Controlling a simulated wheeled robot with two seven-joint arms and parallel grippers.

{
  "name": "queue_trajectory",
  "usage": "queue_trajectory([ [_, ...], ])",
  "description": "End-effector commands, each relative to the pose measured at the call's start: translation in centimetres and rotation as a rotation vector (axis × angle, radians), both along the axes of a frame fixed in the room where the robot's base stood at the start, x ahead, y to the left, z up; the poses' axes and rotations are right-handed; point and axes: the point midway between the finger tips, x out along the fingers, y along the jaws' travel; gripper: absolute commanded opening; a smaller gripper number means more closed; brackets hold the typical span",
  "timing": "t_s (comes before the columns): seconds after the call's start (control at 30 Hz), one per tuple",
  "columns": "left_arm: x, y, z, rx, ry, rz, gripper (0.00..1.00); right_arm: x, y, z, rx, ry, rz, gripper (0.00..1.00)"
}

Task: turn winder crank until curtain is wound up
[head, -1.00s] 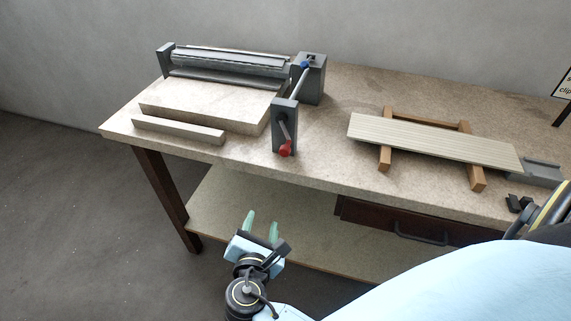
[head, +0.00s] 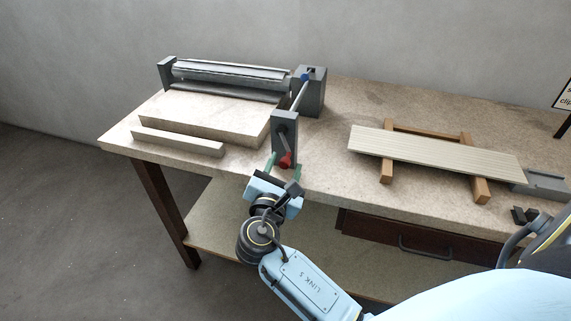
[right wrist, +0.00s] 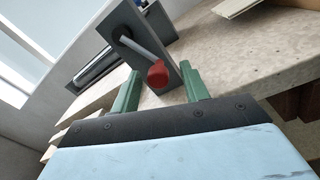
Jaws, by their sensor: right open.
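The winder (head: 230,76) stands at the back left of the bench, with a roller between grey end blocks. A shaft runs forward from its right block to a grey upright plate (head: 285,128) carrying the crank, whose red knob (head: 286,160) hangs low at the bench's front edge. My right gripper (head: 283,164) is open at the red knob. In the right wrist view the knob (right wrist: 158,74) appears between the green fingertips (right wrist: 160,84), slightly beyond them; I cannot tell whether they touch it. My left gripper is not in view.
A pale block (head: 205,115) and a thin strip (head: 177,143) lie in front of the winder. A ribbed slat panel (head: 437,153) rests on a wooden frame (head: 387,171) at the right. Bare bench lies between this panel and the crank.

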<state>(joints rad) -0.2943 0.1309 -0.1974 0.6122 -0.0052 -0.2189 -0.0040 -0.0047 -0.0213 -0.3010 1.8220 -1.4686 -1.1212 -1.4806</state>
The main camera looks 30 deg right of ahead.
Motion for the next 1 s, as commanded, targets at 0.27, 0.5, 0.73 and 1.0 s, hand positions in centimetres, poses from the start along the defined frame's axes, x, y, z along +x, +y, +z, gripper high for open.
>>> queue_trajectory([
  [0.27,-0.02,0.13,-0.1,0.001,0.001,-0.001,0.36,0.96,-1.06,0.0,0.0,0.0,-0.001,0.45],
  [0.5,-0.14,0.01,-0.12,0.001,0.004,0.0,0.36,0.96,-1.04,0.0,0.002,0.0,-0.001,0.38],
  [0.73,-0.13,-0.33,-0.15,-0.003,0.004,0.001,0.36,0.92,-1.05,-0.02,0.002,0.0,-0.002,0.08],
  [1.0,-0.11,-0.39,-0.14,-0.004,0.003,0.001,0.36,0.87,-1.09,-0.11,0.002,0.003,-0.003,0.0],
])
